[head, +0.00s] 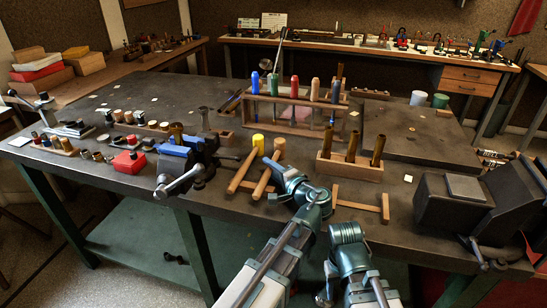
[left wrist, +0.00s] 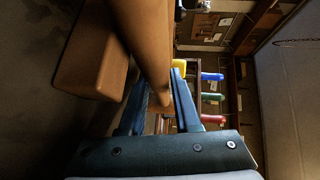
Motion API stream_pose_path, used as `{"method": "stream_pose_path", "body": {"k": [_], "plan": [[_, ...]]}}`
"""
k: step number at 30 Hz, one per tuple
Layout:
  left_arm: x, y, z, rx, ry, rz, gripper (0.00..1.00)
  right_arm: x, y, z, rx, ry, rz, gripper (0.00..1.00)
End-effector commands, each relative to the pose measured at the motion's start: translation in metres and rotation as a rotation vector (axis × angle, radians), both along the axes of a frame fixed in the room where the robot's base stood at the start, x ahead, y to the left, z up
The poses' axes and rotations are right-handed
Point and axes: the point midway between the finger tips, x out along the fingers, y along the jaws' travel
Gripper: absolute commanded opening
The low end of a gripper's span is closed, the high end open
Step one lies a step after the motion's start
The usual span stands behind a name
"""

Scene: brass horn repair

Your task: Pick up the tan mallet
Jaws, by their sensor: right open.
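The tan mallet (head: 279,145) stands tilted on the workbench, its tan head up and its wooden handle running down toward the front left. A yellow-headed mallet (head: 258,141) leans the same way just left of it. My left gripper (head: 277,172) is at the tan mallet's handle, from the right. In the left wrist view a wooden handle (left wrist: 148,40) runs between the two fingers (left wrist: 162,92); I cannot tell whether they press on it. A yellow head shows beyond. My right gripper (head: 346,232) is open and empty at the bench's front edge.
A wooden rack (head: 295,101) of coloured-handled tools stands behind the mallets. A wooden block (head: 348,170) with brass rods is to the right. A blue-jawed vise (head: 190,155) is close on the left. A dark machine (head: 468,205) stands at far right.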

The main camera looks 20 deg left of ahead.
Motion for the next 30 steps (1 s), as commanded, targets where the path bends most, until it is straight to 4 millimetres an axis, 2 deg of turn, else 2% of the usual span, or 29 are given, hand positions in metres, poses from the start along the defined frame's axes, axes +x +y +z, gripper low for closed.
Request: {"method": "stream_pose_path", "body": {"k": [1,4,5,20,26,30], "plan": [[0.000,0.000,0.000,0.000,0.000,0.000,0.20,0.000,0.000,0.000,0.000,0.000,0.000,0.50],[0.000,0.000,0.000,0.000,0.000,0.000,0.02,0.000,0.000,0.000,0.000,0.000,0.000,0.50],[0.000,0.000,0.000,0.000,0.000,0.001,0.00,0.000,0.000,0.000,0.000,0.000,0.000,0.50],[0.000,0.001,0.002,0.001,0.000,0.001,0.00,0.000,0.000,0.002,0.000,0.000,0.000,0.50],[0.000,0.001,0.014,0.001,0.000,0.001,0.00,0.000,0.000,0.014,0.000,0.000,0.000,0.50],[0.000,0.000,0.031,0.001,-0.001,0.000,0.00,0.000,0.000,0.031,0.000,0.000,0.000,0.50]]}}
